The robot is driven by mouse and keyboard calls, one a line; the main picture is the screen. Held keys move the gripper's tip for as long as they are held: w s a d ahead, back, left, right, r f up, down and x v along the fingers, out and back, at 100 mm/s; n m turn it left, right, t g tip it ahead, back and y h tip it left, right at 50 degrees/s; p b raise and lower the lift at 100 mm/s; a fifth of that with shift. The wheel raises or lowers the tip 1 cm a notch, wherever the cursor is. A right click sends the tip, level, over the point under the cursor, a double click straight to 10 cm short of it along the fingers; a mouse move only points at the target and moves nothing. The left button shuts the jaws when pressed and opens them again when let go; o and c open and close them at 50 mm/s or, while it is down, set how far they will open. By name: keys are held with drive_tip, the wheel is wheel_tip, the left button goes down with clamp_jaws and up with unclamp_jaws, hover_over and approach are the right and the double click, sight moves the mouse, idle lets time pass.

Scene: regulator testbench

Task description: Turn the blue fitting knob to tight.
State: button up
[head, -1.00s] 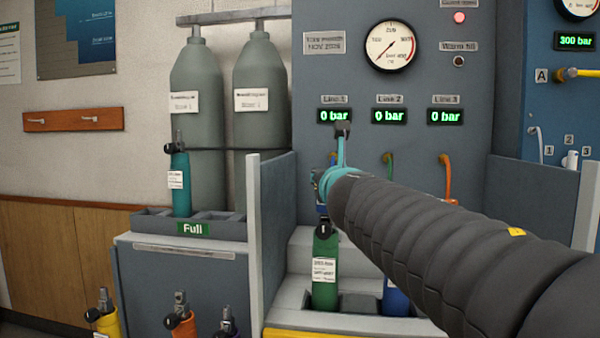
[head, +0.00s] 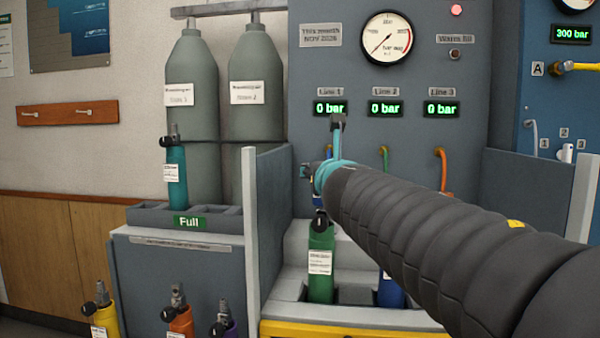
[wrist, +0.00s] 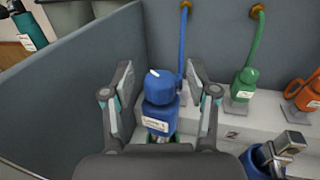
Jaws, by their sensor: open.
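The blue fitting knob (wrist: 160,88) shows in the wrist view, upright with a short white mark on its top and a blue hose rising behind it. A labelled blue body sits below the knob. My gripper (wrist: 161,80) is open, with one finger pad left of the knob and one right. Visible gaps separate both pads from it. In the head view my gripper (head: 322,148) is in front of the Line 1 station, and the blue fitting is mostly hidden. A green cylinder (head: 320,265) stands below it.
A green fitting (wrist: 243,84) and an orange fitting (wrist: 303,94) stand to the right. A blue cylinder (wrist: 262,165) with a metal valve is at lower right. A grey partition (wrist: 70,95) stands close on the left. The Line 1 display (head: 330,108) reads 0 bar.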

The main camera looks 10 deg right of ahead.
drive_tip(key=s, duration=1.1)
drive_tip(key=shift+s+a, duration=0.35)
drive_tip(key=shift+a, duration=0.05)
